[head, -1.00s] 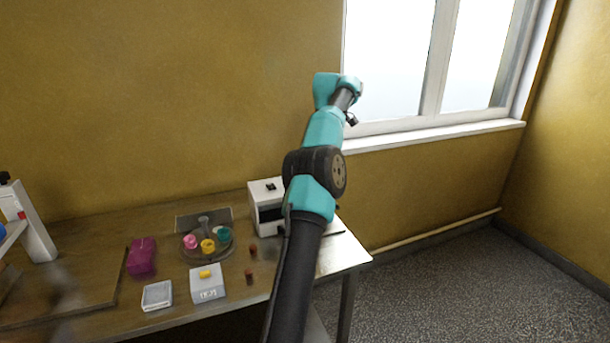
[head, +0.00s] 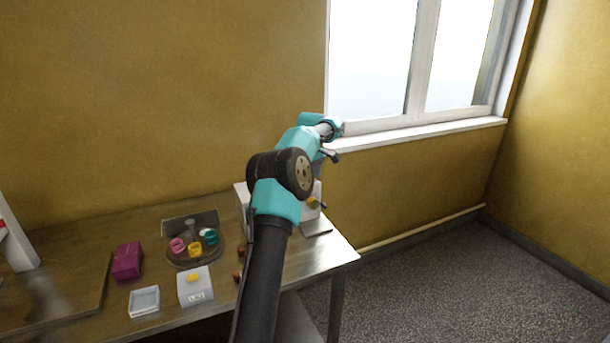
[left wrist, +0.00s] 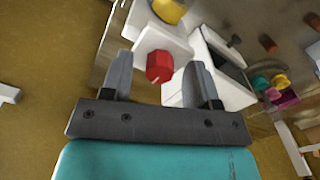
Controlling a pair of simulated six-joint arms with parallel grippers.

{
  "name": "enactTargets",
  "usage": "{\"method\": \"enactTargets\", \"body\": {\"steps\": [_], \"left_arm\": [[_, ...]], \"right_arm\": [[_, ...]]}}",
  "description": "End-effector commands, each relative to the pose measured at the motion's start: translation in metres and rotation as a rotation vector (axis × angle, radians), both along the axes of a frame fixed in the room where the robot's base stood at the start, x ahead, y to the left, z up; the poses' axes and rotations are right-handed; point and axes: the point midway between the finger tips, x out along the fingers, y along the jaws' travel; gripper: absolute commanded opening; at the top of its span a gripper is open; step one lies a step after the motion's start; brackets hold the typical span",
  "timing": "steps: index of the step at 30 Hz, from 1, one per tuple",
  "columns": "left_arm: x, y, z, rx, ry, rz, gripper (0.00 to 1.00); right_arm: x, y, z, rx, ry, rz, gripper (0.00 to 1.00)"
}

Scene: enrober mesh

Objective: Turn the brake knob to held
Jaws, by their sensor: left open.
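A red faceted knob (left wrist: 159,66) stands out from a white box (left wrist: 165,42) in the left wrist view. My left gripper (left wrist: 157,62) is open, with its two fingers on either side of the red knob in that view. I cannot tell whether they touch it. A yellow knob (left wrist: 168,10) is above it in the picture and also shows in the head view (head: 313,203). In the head view my left arm hides the red knob and much of the white machine (head: 242,200). I cannot read any knob's marking. My right gripper is not in view.
The wooden table (head: 75,230) holds a round tray (head: 208,257) with coloured cups, a magenta box (head: 127,262), a white box with a yellow top piece (head: 195,288) and a small pale dish (head: 144,301). A window sill (head: 420,133) runs behind my arm.

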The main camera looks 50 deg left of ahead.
Motion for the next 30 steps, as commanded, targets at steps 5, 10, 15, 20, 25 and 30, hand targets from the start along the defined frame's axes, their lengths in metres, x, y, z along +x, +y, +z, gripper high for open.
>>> {"method": "enactTargets", "body": {"steps": [5, 10, 15, 20, 25, 30], "left_arm": [[0.0002, -0.0001, -0.0001, 0.0, 0.0, 0.0, 0.55], [0.0001, 0.0, 0.0, 0.0, 0.0, 0.0, 0.44], [0.0, 0.0001, 0.0002, 0.0, 0.0, 0.0, 0.28], [0.0, 0.0001, 0.0002, 0.0, 0.0, 0.0, 0.13], [-0.0001, 0.0001, 0.0003, 0.0, 0.0, -0.001, 0.06], [-0.0001, 0.0002, 0.0004, 0.0, 0.0, -0.016, 0.06]], "right_arm": [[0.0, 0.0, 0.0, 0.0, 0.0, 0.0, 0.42], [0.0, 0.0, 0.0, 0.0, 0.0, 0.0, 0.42], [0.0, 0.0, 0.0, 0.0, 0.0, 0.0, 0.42], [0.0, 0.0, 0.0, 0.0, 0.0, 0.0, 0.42], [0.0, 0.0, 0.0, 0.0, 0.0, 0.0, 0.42], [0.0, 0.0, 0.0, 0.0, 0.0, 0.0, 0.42]]}}
